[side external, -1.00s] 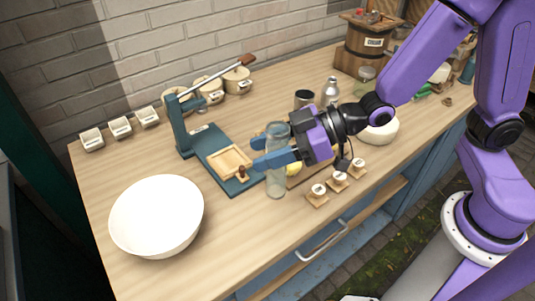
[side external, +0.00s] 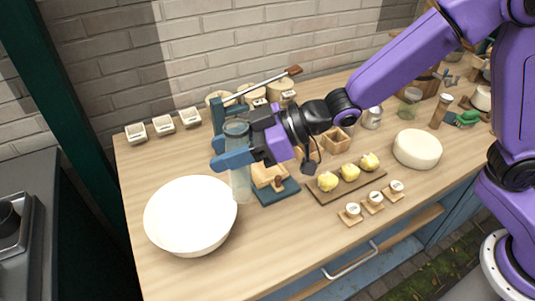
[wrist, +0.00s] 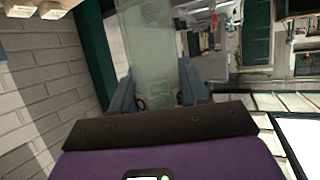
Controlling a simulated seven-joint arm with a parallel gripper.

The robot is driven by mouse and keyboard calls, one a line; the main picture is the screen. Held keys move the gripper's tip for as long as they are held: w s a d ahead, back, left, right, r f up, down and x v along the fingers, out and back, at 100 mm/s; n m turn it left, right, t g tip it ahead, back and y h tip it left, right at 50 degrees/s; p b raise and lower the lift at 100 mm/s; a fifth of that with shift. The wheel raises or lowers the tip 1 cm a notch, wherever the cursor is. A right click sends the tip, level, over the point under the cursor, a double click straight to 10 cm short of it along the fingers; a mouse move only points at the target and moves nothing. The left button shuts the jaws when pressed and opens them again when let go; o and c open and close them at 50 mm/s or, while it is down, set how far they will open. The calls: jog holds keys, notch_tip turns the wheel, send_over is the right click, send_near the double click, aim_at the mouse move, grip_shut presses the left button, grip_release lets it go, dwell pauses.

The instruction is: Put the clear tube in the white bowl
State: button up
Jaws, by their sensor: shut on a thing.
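The clear tube (side external: 240,182) is a tall, see-through cylinder, held upright in the side external view. My gripper (side external: 232,152) is shut on its upper part, with blue fingers around it. In the wrist view the tube (wrist: 155,50) stands between the two fingers (wrist: 157,95). The white bowl (side external: 190,215) sits at the front left of the table, just left of the tube's lower end, and looks empty. The tube is beside the bowl in the picture, not inside it. I cannot tell exactly how far its lower end is above the table.
A teal press (side external: 275,190) with a long lever stands just behind and right of the tube. A board with yellow lumps (side external: 350,173), small labelled pots (side external: 373,201) and a white round block (side external: 417,148) lie to the right. Several white dishes (side external: 163,125) line the back left.

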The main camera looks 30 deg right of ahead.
jog(key=w+a+r, duration=0.4)
jog(key=w+a, duration=0.2)
jog(key=a, duration=0.4)
notch_tip(320, 180, down, 16)
jog(key=shift+s+r, duration=0.2)
jog(key=shift+s, duration=0.05)
dwell(0.6)
jog(key=o, duration=1.2)
jog(key=shift+c, duration=0.2)
jog(key=s+d, duration=0.3)
jog(key=d, duration=0.5)
jog(key=shift+s+d, duration=0.3)
